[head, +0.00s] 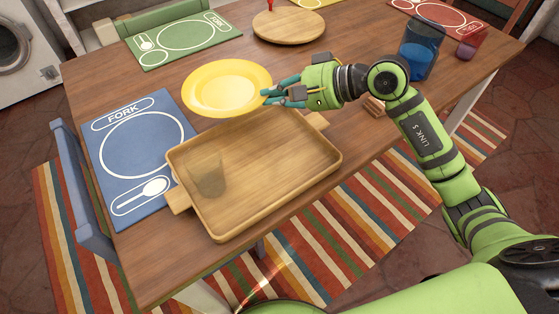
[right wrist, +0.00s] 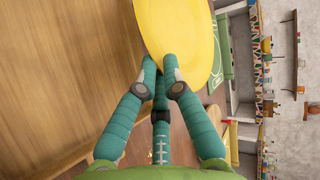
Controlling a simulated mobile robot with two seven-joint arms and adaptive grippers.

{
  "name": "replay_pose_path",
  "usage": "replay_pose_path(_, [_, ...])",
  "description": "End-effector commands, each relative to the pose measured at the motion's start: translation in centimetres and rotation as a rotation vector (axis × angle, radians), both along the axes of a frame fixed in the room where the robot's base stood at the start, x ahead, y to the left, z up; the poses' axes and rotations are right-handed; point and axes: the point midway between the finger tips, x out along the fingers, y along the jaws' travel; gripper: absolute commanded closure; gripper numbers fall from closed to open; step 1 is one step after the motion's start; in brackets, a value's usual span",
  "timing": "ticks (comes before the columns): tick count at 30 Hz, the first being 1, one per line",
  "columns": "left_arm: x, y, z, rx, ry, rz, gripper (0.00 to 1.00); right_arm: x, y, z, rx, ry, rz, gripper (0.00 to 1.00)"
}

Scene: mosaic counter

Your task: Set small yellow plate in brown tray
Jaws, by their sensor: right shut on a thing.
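The small yellow plate (head: 227,87) is at the middle of the head view, beyond the brown tray. My right gripper (head: 268,94) is shut on the plate's right rim. In the right wrist view the fingers (right wrist: 160,75) pinch the edge of the yellow plate (right wrist: 182,30). Whether the plate touches the table or hangs just above it I cannot tell. The brown tray (head: 322,179) lies on the near part of the wooden table, with nothing in it but a dark shadow-like patch at its left. My left gripper does not show.
A blue placemat (head: 112,138) lies left of the tray and a green one (head: 183,42) at the back. A round wooden board (head: 289,27) stands beyond the plate.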

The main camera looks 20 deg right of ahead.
Motion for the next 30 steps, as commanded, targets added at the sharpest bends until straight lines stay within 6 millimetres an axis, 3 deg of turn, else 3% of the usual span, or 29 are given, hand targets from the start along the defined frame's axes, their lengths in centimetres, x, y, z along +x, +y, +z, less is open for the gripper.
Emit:
replay_pose_path(11, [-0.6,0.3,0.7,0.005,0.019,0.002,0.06,-4.2,-3.2,-3.0,0.002,0.005,-0.001,1.0])
replay_pose_path(21, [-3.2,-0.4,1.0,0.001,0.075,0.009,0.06,-8.6,-6.5,-6.3,0.004,0.002,-0.001,1.0])
replay_pose_path(26, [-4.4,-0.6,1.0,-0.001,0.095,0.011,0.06,-9.3,-7.0,-6.9,0.003,-0.002,0.0,1.0])
replay_pose_path(30, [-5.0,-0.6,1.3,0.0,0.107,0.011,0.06,-9.3,-7.1,-8.8,0.006,0.003,-0.002,1.0])
